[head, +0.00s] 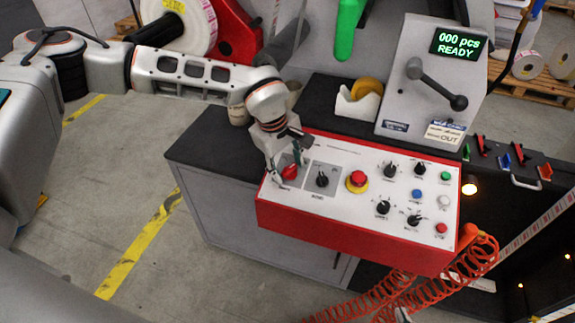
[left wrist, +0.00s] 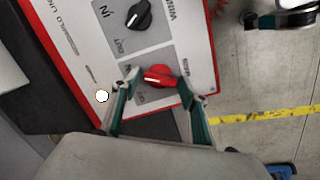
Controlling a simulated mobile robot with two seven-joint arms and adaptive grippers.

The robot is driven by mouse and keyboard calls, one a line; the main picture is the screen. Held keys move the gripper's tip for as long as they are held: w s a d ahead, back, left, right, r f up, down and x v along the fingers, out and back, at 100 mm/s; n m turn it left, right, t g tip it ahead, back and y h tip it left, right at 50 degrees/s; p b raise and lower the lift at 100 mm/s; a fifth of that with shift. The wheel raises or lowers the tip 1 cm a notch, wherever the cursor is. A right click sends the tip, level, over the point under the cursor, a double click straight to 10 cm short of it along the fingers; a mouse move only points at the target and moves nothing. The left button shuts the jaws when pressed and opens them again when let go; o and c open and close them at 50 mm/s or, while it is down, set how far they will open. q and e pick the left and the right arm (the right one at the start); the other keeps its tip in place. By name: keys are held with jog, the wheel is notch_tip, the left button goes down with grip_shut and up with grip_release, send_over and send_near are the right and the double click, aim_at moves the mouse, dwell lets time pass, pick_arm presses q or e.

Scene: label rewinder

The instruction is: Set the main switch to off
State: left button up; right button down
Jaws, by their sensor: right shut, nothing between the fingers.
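The main switch is a red rotary knob (head: 290,172) at the left end of the white control panel (head: 335,150). In the left wrist view the knob (left wrist: 158,76) lies on a grey plate, with a pale mark near its left end. The lettering around it is partly covered, so I cannot tell its setting. My left gripper (head: 287,168) is at the knob. In the left wrist view its two fingers (left wrist: 160,85) are apart, one on each side of the knob, with small gaps. My right gripper (left wrist: 283,18) shows in part at the upper right there, away from the panel.
A black selector knob (head: 322,179) sits just right of the switch. A red emergency stop (head: 357,179) and several other knobs and buttons lie further right. A grey box with a lever (head: 436,84) stands behind. An orange coiled cable (head: 470,265) hangs at the front right.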

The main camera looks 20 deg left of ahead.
pick_arm(q)
jog(key=c, duration=0.6)
jog(key=n+b, duration=0.2)
jog(key=n, duration=0.2)
jog(key=shift+s+f+t+b, duration=0.1)
jog(key=shift+f+t+b, duration=0.05)
jog(key=shift+t+b, duration=0.15)
jog(key=n+b, duration=0.1)
jog(key=n, duration=0.3)
jog(key=shift+s+n+t+b, duration=0.1)
jog(key=shift+n+t+b, duration=0.2)
jog(key=shift+b, duration=0.1)
jog(key=shift+n+b, duration=0.45)
jog(key=shift+n, duration=1.25)
jog(key=shift+o, duration=0.2)
jog(key=shift+t, duration=0.3)
jog(key=shift+c, duration=0.2)
jog(key=o, duration=1.1)
